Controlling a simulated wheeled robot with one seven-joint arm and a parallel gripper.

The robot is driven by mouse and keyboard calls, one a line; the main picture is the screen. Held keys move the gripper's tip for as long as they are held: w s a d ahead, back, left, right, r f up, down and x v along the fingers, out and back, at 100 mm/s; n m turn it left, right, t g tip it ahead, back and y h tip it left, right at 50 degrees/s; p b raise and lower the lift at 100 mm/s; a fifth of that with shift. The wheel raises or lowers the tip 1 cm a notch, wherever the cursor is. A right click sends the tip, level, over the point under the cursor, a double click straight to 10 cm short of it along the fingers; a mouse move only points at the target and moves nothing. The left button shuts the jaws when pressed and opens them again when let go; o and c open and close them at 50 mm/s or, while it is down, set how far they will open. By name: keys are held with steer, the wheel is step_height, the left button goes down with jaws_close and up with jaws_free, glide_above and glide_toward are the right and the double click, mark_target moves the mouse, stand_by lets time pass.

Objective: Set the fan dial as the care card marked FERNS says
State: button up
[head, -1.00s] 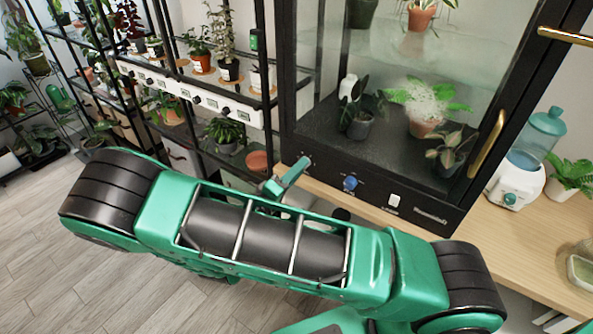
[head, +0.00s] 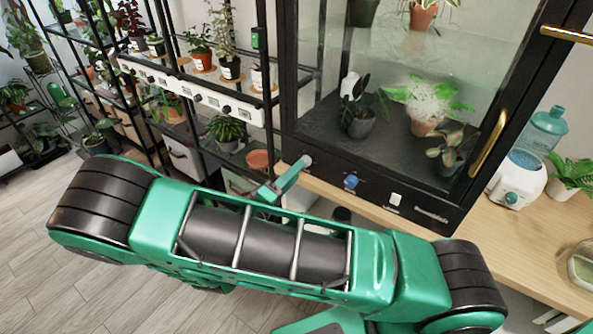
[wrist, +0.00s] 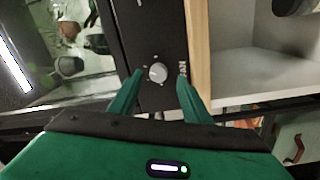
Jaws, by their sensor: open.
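The fan dial (wrist: 158,72) is a small light grey knob on the cabinet's black front panel, with the lettering "FAN" beside it in the wrist view. Its pointer direction is too small to read. My gripper (wrist: 160,78) is open, with one green finger on each side of the dial; no contact shows. In the head view my gripper (head: 294,172) reaches the left end of the panel, at the dial (head: 307,160). No care card marked FERNS can be made out in these frames.
A blue knob (head: 350,183) and a white switch (head: 395,200) sit to the right on the same panel. The glass plant cabinet (head: 437,215) stands on a wooden bench (head: 540,245) with a white-and-blue water dispenser (head: 515,190). A black shelf rack with potted plants stands left.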

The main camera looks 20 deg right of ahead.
steer(key=v, duration=0.8)
